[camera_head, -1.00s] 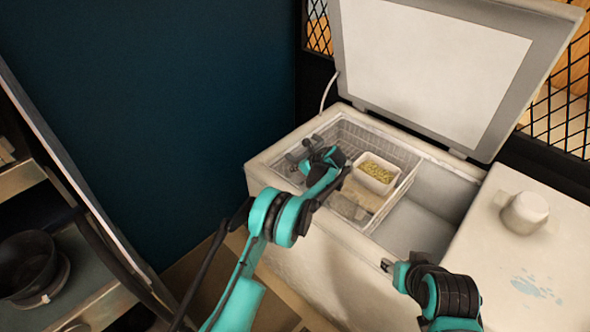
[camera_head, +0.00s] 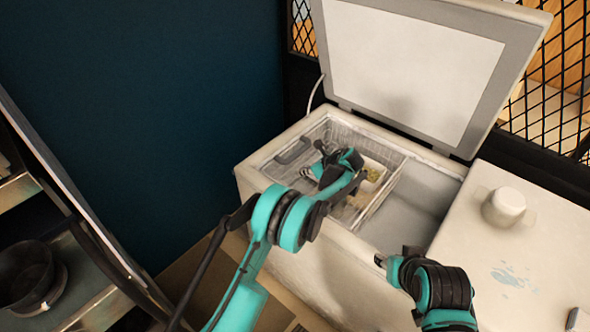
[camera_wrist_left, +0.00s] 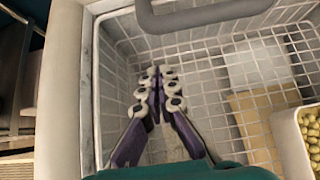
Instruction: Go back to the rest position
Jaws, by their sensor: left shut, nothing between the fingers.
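My left gripper (camera_head: 312,167) is over the wire basket inside the open chest freezer. The left wrist view shows its purple fingers with pale pads (camera_wrist_left: 159,88) shut against each other, with nothing between them. My right gripper (camera_head: 381,261) is low in front of the freezer at the right; its fingers are too small to read. A white container of yellow-green beans (camera_head: 373,172) sits in the basket, partly hidden by my left arm. It also shows at the right edge of the left wrist view (camera_wrist_left: 294,140).
The freezer (camera_head: 300,245) has its lid (camera_head: 410,65) raised behind the basket (camera_head: 395,185). A grey handle (camera_wrist_left: 200,18) crosses the basket top. A white round object (camera_head: 504,206) stands on the right-hand top. A shelf with a dark pot (camera_head: 25,275) is at left.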

